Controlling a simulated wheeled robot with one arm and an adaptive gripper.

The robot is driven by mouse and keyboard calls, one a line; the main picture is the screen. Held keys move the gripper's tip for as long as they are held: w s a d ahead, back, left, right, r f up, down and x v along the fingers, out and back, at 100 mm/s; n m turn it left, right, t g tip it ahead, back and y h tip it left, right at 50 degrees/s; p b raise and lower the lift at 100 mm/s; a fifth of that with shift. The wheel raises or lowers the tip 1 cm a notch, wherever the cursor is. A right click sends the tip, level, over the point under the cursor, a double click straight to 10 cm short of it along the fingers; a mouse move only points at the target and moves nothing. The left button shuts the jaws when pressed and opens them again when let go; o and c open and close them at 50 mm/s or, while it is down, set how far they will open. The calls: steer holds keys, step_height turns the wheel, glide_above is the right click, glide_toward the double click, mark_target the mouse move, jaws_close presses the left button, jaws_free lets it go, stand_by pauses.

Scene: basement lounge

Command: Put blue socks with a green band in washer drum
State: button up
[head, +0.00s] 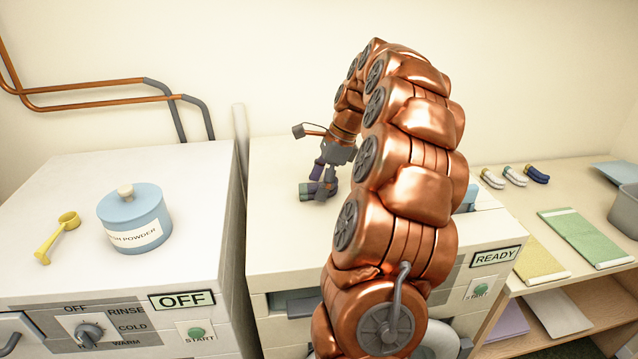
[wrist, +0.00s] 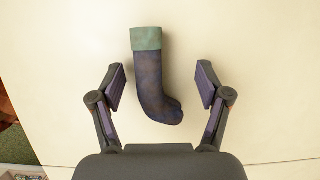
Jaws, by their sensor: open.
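A blue sock with a green band (wrist: 152,85) lies flat on the pale top of the middle machine, its band pointing away from me in the wrist view. In the head view the sock (head: 307,190) is partly hidden by my gripper (head: 322,184). My gripper (wrist: 161,74) is open, one finger to each side of the sock, with gaps between pads and fabric in the wrist view. The middle machine (head: 270,230) has a READY display. Its front is mostly hidden behind my copper arm, and I cannot see into its drum.
A left machine (head: 190,200) with an OFF display carries a blue powder tub (head: 135,218) and a yellow scoop (head: 57,238). A wooden shelf on the right holds three small socks (head: 515,175), a yellow cloth (head: 540,262), a green cloth (head: 587,238) and a grey bin (head: 626,208).

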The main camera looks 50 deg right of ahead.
steer(key=shift+r, duration=0.1)
steer(key=shift+b+v, duration=1.15)
steer(key=shift+v, duration=2.5)
steer(key=p+v, duration=0.4)
steer(key=v, duration=0.1)
steer(key=shift+a, duration=0.1)
